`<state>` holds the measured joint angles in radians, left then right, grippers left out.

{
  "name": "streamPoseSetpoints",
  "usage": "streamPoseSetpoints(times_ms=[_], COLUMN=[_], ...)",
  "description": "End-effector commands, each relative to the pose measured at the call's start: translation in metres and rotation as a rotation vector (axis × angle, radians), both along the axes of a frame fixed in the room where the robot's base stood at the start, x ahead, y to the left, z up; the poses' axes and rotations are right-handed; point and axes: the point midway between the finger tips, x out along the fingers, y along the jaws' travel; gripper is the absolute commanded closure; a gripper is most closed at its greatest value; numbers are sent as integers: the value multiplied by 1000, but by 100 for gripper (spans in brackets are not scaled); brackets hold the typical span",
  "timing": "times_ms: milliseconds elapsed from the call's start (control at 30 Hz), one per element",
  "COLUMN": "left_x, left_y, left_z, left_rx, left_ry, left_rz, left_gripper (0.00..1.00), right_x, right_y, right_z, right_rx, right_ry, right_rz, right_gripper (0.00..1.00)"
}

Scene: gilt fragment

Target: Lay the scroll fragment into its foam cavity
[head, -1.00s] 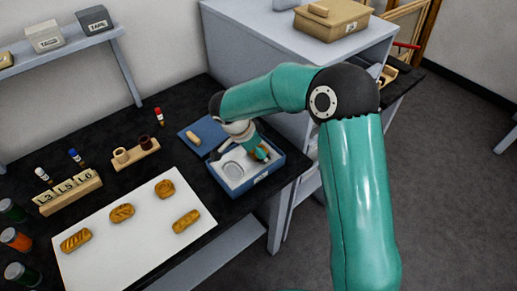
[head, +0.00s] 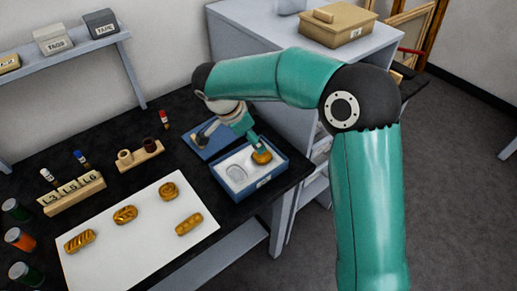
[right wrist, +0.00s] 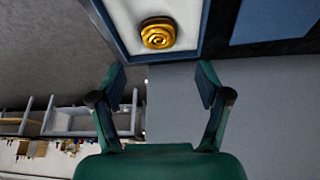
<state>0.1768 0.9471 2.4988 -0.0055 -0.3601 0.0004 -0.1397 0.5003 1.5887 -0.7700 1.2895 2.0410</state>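A gold, round fragment with a spiral face (right wrist: 158,34) lies on white foam inside a blue-walled box. In the head view this fragment (head: 261,157) is at the right side of the blue box (head: 262,185), beside a pale oval cavity (head: 237,174). I cannot tell how deep it sits. My right gripper (head: 256,146) is just above and behind the fragment. In the right wrist view my right gripper (right wrist: 160,78) is open, its fingers spread with nothing between them, apart from the fragment. My left gripper is not in view.
Several gold fragments (head: 125,214) lie on a white sheet (head: 110,258). A blue panel (head: 215,148) lies behind the box. A wooden holder (head: 140,155), labelled rack (head: 75,193) and jars (head: 20,239) stand on the black table. A grey cabinet (head: 285,42) stands behind.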

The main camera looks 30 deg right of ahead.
Motion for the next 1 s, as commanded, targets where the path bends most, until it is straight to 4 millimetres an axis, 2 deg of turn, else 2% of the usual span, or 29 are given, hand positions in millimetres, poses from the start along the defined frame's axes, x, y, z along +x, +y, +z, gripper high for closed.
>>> streamPoseSetpoints(times_ms=[100, 300, 1000], left_x=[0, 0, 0], left_y=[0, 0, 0], left_z=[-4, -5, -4], left_rx=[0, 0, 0], left_ry=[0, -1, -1], left_rz=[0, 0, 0], left_gripper=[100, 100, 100], right_x=[1, 0, 0], right_y=[8, 14, 14], right_z=[18, 33, 35], right_rx=[0, 0, 0], right_ry=[-4, 0, 0], right_rz=[2, 1, 0], right_gripper=[24, 24, 24])
